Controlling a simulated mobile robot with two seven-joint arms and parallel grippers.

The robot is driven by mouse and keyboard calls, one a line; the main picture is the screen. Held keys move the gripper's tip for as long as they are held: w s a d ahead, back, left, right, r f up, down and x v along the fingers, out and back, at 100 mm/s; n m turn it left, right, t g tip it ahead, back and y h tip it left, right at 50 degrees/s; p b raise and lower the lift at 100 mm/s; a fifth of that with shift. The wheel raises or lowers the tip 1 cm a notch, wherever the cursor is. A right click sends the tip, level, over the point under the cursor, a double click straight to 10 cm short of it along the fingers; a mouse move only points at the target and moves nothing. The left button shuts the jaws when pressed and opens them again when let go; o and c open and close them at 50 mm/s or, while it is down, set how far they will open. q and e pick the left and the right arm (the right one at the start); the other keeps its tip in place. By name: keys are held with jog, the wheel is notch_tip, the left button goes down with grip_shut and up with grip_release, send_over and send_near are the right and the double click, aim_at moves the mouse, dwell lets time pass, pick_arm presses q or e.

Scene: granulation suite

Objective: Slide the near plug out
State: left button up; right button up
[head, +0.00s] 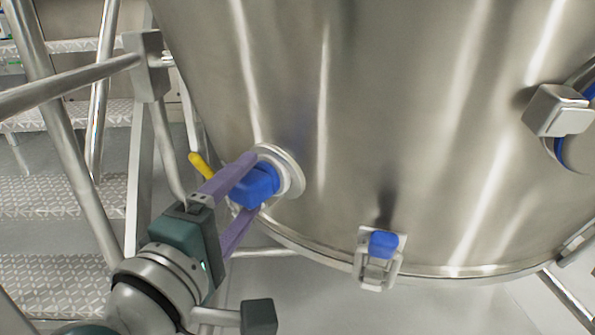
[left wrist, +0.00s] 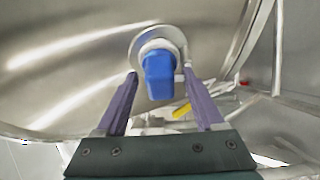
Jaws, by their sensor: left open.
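The blue plug (head: 262,184) sits in a round metal port (head: 291,165) low on the steel tank's wall. It also shows in the left wrist view (left wrist: 159,75), at the top middle, with the port ring behind it. My left gripper (head: 252,186) is open, with one purple finger above the plug and one below it in the head view. In the left wrist view the fingers (left wrist: 161,76) stand on either side of the plug, with a visible gap on the left. My right gripper is not in view.
The tank (head: 400,120) fills most of the head view. A smaller blue piece (head: 383,243) sits in a metal bracket at its lower rim. A yellow handle (head: 200,166) lies just left of the plug. Rails (head: 70,85) and tread steps (head: 60,195) stand at left.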

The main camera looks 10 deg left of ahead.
pick_arm(q)
jog(key=shift+w+d, duration=0.1)
jog(key=shift+w, duration=0.45)
grip_shut()
dwell(0.5)
